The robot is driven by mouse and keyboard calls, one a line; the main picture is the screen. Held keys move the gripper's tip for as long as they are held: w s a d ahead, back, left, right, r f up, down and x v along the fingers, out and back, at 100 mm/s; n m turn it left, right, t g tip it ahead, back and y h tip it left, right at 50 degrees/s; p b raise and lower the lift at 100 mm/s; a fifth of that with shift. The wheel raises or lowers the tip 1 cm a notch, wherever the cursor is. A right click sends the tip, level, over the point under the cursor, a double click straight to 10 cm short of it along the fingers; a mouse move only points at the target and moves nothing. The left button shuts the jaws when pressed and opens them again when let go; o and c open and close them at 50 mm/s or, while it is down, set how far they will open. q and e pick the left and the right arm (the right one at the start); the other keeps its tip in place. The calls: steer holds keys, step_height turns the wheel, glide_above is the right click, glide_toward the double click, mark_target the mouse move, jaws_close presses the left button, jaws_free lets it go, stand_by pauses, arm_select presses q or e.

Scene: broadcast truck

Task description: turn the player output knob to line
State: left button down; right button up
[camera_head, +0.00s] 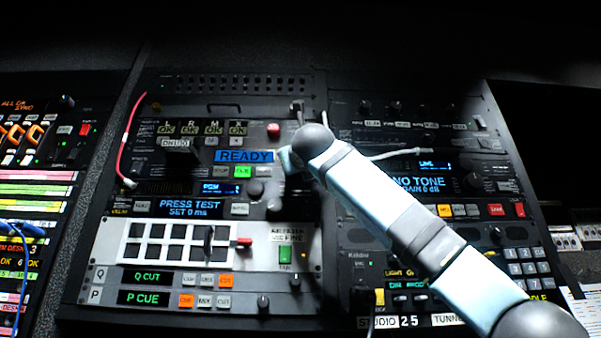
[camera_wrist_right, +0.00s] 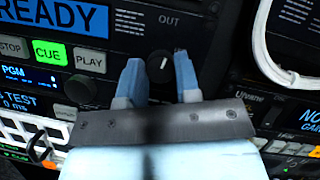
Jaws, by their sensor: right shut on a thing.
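The player output knob (camera_wrist_right: 160,68) is a dark round knob with a white pointer line, below the word OUT in the right wrist view. The pointer points up and slightly right. My right gripper (camera_wrist_right: 158,60) has its two blue fingers on either side of the knob, shut on it. In the head view my right gripper (camera_head: 287,160) is at the right end of the player panel, beside the blue READY display (camera_head: 244,156), and hides the knob. Position labels around the knob cannot be read. My left gripper is not in view.
STOP, green CUE (camera_wrist_right: 50,51) and PLAY (camera_wrist_right: 89,60) buttons lie left of the gripper. A larger dark knob (camera_wrist_right: 80,89) is below PLAY. A white cable (camera_wrist_right: 262,50) hangs close on the right. A red cable (camera_head: 125,150) runs along the rack's left edge.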

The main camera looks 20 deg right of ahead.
arm_select(q)
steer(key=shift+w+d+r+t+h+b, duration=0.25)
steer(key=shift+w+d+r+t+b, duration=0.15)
steer(key=shift+b, duration=0.4)
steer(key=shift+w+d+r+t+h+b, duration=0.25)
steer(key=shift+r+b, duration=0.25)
steer(key=shift+b, duration=0.3)
arm_select(e)
steer(key=shift+a+m+g+h, duration=0.1)
steer(key=shift+m+g+h, duration=0.15)
steer(key=shift+m+h, duration=0.95)
steer(key=shift+d+m+g+h, duration=0.15)
steer(key=shift+m+h, duration=0.25)
steer(key=shift+m, duration=1.6)
steer(key=shift+a+m+g+h, duration=0.25)
steer(key=shift+m+h, duration=0.55)
steer(key=shift+m, duration=0.8)
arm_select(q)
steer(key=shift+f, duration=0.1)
arm_select(e)
steer(key=shift+d, duration=0.1)
steer(key=o, duration=0.9)
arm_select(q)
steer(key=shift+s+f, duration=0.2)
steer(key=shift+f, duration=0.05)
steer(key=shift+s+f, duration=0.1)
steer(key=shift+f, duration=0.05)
